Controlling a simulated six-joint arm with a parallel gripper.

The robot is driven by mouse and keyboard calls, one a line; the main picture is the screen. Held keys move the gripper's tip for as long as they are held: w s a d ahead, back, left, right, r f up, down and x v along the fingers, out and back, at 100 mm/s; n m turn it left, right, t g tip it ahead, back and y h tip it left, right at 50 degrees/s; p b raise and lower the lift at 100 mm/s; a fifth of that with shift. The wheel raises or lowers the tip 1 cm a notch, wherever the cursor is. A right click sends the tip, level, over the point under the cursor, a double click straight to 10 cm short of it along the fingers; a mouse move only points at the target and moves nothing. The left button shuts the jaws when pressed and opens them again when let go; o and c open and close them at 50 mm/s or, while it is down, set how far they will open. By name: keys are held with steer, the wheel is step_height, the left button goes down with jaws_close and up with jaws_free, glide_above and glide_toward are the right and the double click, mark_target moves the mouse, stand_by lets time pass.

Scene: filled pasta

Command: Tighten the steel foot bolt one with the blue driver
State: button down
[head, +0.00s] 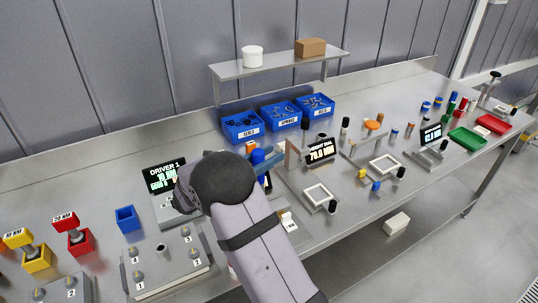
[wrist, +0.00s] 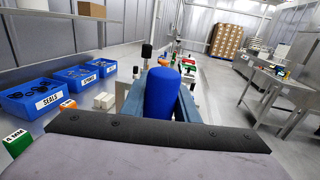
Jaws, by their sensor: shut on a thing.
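The blue driver (wrist: 162,92) stands between the two blue-grey fingers of my gripper (wrist: 160,108) in the wrist view, and the fingers are shut on it. In the head view its rounded blue top (head: 258,156) shows just past my dark wrist, which hides most of my gripper (head: 266,180). A grey steel plate (head: 165,278) at the lower left carries several small bolts beside number labels. The bolt (head: 138,274) by label 1 is at its front left. My gripper is up and right of this plate, apart from it.
An empty-looking blue holder (head: 128,218) stands behind the plate. A red driver (head: 66,221) and a yellow driver (head: 18,238) stand in holders at left. The Driver 1 display (head: 165,177) is left of my wrist. Blue bins (head: 283,115) and gauge stands (head: 318,152) lie beyond.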

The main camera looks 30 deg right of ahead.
steer(key=shift+f+b, duration=1.35)
steer(key=shift+f, duration=0.85)
steer(key=shift+f+b, duration=0.5)
steer(key=shift+f, duration=0.5)
stand_by(1.2)
steer(key=shift+r+p, duration=2)
steer(key=shift+r, duration=0.55)
